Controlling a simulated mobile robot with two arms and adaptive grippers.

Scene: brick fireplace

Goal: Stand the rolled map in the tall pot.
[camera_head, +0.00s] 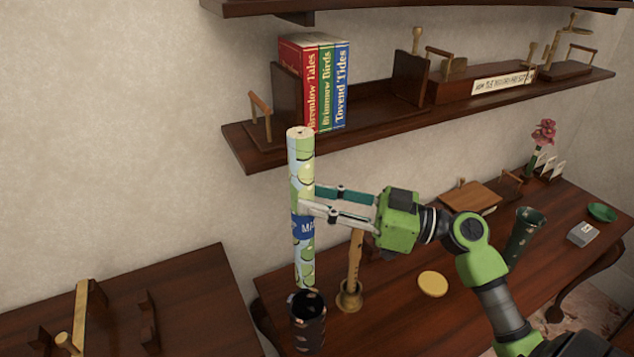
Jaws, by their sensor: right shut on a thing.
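The rolled map (301,165) is a pale green and cream patterned roll with a blue label. It is held upright in the middle of the camera_head view. My right gripper (310,205) is shut on the rolled map near its middle. The tall pot (308,330) is dark with small light spots and stands on the table near the front edge. The map's lower end is just above or behind the pot's rim; I cannot tell which. My left gripper is out of view.
A wooden stand with a post (351,292) is right of the pot. A yellow disc (432,284), a dark flared vase (526,235) and a grey box (583,234) are further right on the table (385,325). A shelf (262,153) with books (325,85) is above.

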